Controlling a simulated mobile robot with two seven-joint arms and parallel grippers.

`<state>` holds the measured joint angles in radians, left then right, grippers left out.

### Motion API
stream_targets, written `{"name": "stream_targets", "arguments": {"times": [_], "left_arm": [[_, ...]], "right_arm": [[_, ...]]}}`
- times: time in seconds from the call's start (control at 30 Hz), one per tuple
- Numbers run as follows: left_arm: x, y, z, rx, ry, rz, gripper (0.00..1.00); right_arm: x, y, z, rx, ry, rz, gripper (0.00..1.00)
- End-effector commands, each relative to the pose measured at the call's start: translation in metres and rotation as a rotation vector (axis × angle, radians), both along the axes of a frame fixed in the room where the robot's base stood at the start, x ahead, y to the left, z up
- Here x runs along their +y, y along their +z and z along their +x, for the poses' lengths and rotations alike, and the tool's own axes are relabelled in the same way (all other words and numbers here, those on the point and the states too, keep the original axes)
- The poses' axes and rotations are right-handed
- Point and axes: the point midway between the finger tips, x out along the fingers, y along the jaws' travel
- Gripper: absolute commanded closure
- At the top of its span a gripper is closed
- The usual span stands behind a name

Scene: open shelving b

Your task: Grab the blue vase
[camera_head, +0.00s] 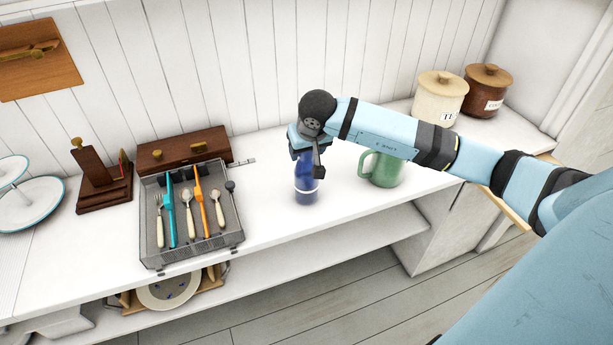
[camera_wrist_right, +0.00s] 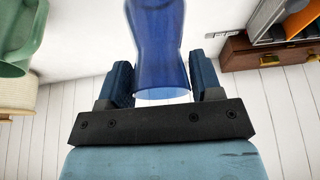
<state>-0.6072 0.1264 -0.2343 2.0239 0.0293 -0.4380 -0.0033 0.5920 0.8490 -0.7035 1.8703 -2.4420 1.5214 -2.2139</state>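The blue vase (camera_head: 306,188) stands upright on the white countertop, under my right gripper (camera_head: 309,160) in the head view. The gripper hides its top. In the right wrist view, the blue vase (camera_wrist_right: 160,50) extends between the two fingers of my right gripper (camera_wrist_right: 164,82), with its open rim close to the palm. The fingers are spread, one on each side of the vase. They are very near its sides; firm contact does not show. My left gripper is not in view.
A green mug (camera_head: 386,169) stands to the right of the vase, under my right forearm. A cutlery tray (camera_head: 226,236) lies to the left, with a wooden box (camera_head: 183,150) behind it. Two jars (camera_head: 440,97) stand at the back right. The counter's front edge is close.

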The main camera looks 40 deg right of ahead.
Motion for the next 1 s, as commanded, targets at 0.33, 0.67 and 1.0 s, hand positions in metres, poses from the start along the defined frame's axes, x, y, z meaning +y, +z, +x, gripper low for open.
{"name": "stream_targets", "arguments": {"times": [0.33,0.67,1.0], "left_arm": [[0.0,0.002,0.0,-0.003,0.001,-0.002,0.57],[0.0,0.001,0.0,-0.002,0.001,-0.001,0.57],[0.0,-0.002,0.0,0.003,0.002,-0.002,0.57]], "right_arm": [[0.0,0.001,0.0,-0.001,0.0,0.0,0.9],[0.0,0.017,0.001,-0.004,0.0,0.0,0.9],[0.0,0.109,0.002,-0.009,0.0,0.0,0.9]]}}
